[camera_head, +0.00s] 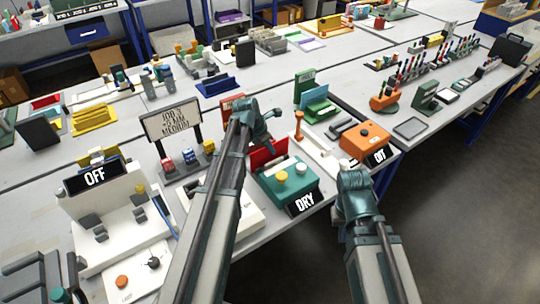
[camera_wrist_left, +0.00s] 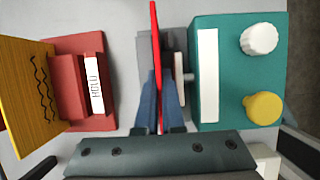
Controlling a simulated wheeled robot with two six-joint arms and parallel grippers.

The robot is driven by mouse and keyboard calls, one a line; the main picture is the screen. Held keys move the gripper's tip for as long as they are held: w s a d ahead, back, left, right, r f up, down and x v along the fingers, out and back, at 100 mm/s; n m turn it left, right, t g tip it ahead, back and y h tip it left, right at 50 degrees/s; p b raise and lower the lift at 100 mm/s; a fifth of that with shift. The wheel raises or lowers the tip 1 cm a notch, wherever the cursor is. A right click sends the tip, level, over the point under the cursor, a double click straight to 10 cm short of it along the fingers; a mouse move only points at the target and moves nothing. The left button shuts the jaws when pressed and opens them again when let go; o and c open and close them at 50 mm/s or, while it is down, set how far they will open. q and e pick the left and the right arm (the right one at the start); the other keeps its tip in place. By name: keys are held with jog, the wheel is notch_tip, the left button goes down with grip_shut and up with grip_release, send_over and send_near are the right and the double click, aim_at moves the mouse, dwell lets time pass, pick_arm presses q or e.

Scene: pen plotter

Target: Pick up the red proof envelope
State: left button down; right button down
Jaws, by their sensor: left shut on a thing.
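The red proof envelope (camera_wrist_left: 154,40) shows edge-on in the left wrist view as a thin upright red sheet. My left gripper (camera_wrist_left: 158,100) is shut on it, with a blue finger on each side. In the head view the red sheet (camera_head: 262,155) shows beside the teal box, below my left gripper (camera_head: 268,140), whose fingers are mostly hidden there. A grey piece stands close to the envelope in the wrist view. My right gripper (camera_head: 354,174) is at the lower right in the head view, near the orange box; its fingers cannot be made out.
A teal box (camera_wrist_left: 220,85) with a white and a yellow knob is right of the envelope. A red holder (camera_wrist_left: 66,75) with a yellow card is left.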

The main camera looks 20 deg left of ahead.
pick_arm(q)
jog(key=shift+r, duration=0.2)
dwell(0.3)
notch_tip(320, 180, up, 28)
jog(key=p, duration=2.8)
jog(key=shift+f, duration=0.15)
